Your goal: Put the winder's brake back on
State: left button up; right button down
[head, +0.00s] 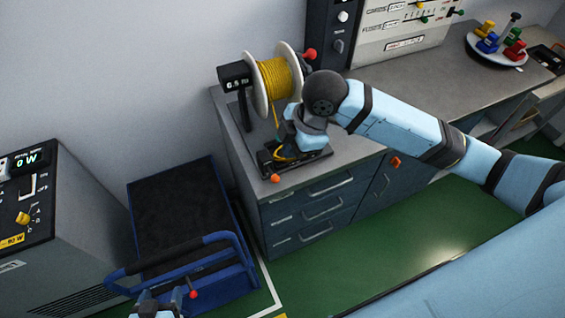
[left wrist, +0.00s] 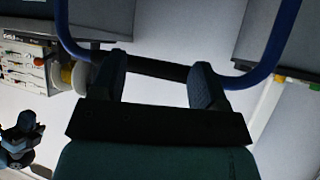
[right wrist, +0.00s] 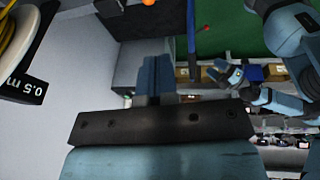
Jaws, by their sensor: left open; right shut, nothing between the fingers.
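The winder stands on the bench's left end. Its spool of yellow cable (head: 274,80) sits between pale flanges, beside a black display (head: 234,76) reading about 0.5 m. A red knob (head: 310,54) is at the spool's right. An orange-red ball knob (head: 275,178) is low at the front of the dark base; which one is the brake is not clear. My right gripper (head: 287,152) is shut and empty, low over the base behind that ball; it shows in the right wrist view (right wrist: 154,75). My left gripper (left wrist: 160,82) is open at the cart's dark handle grip (left wrist: 150,67).
A blue cart (head: 180,215) with a dark deck stands left of the bench drawers. A red ball (head: 193,295) shows near its handle. A grey power unit (head: 60,240) stands far left. A plate of coloured parts (head: 497,50) is at the back right. Green floor is clear in front.

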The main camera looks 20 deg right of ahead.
jog(key=p, duration=0.2)
send_over(275, 178)
jog(key=s, duration=0.2)
notch_tip(275, 178, down, 9)
jog(key=f, duration=0.2)
jog(key=w+f, duration=0.1)
jog(key=shift+w+d, duration=0.1)
jog(key=shift+d, duration=0.15)
jog(key=shift+f, duration=0.25)
jog(key=shift+w+f, duration=0.1)
jog(key=shift+f, duration=0.05)
jog(key=shift+w+f, duration=0.1)
jog(key=shift+f, duration=0.05)
